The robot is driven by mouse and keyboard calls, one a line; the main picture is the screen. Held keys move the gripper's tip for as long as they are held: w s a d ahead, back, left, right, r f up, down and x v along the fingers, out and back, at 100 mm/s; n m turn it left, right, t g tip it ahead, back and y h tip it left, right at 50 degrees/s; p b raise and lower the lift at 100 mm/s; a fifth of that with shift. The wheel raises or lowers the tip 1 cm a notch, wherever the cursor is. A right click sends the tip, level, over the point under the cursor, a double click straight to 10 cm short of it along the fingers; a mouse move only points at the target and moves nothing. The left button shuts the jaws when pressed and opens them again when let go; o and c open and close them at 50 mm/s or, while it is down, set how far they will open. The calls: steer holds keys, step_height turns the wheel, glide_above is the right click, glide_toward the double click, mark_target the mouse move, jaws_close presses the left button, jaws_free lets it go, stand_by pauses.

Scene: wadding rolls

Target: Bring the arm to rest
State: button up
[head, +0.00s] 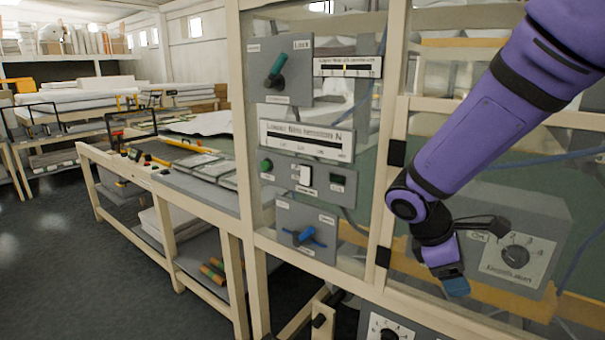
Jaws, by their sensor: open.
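My purple arm (475,125) comes down from the top right in the head view, in front of the glazed cabinet (240,120). My gripper (456,286), with a blue tip, points downward at the arm's lower end. It is open, and I see nothing held in it. It is in front of a grey box with a round black dial (515,254). I cannot tell how far it is from the panel.
Left of my arm, a control column has a green-handled switch (275,70), push buttons (305,175) and a blue knob (305,236). A long workbench (135,170) with tools stretches away at left. The dark floor (75,270) is clear at lower left.

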steer(key=s+d+r+m+t+y, duration=0.2)
steer(key=s+r+m+t+y, duration=0.4)
steer(key=s+r+m, duration=0.7)
steer(key=shift+s+d+r+m+y, duration=0.3)
steer(key=shift+s+d+r+m, duration=0.1)
steer(key=shift+s+r, duration=0.95)
steer(key=shift+w+r, duration=0.1)
steer(key=shift+w, duration=0.1)
steer(key=shift+c, duration=0.2)
